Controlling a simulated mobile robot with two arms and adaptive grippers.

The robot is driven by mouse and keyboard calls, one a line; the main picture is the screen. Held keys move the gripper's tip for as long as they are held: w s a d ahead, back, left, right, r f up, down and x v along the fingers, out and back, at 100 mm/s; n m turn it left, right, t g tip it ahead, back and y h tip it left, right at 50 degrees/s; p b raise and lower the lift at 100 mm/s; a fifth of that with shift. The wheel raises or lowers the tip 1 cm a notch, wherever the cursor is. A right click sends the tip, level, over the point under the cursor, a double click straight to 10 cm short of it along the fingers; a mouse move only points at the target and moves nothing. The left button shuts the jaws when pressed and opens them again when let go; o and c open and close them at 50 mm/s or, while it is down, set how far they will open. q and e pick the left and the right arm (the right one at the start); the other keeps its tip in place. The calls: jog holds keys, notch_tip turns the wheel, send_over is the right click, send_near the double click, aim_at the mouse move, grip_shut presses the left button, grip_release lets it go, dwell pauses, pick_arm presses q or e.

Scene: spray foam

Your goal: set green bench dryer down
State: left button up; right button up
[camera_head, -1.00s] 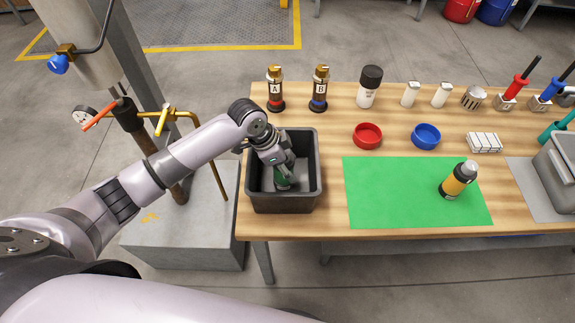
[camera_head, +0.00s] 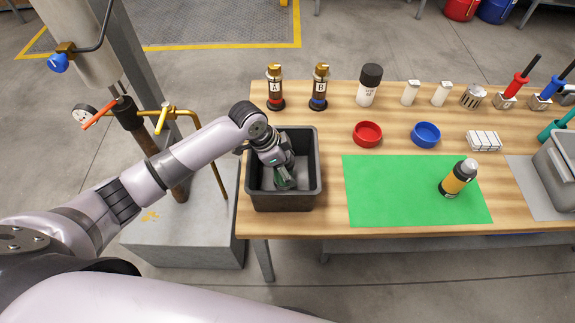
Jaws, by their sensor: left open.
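My left gripper (camera_head: 284,178) reaches down into a black open bin (camera_head: 283,206) at the left end of the wooden table. Its fingers are open. A small dark green thing shows at the fingers inside the bin; the gripper hides most of it, and I cannot tell its full shape. A teal-green tool (camera_head: 557,126), which may be the bench dryer, is at the right edge, partly cut off by the frame.
A green mat (camera_head: 380,190) carries an orange and black bottle (camera_head: 458,179). A red dish (camera_head: 367,134) and a blue dish (camera_head: 426,135) stand behind it. Bottles A (camera_head: 275,90) and B (camera_head: 319,90) stand behind the bin.

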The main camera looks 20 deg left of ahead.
pick_arm(q)
jog(key=shift+r, duration=0.1)
jog(key=b+v, duration=0.1)
jog(key=v, duration=1.1)
jog(key=shift+s, duration=0.1)
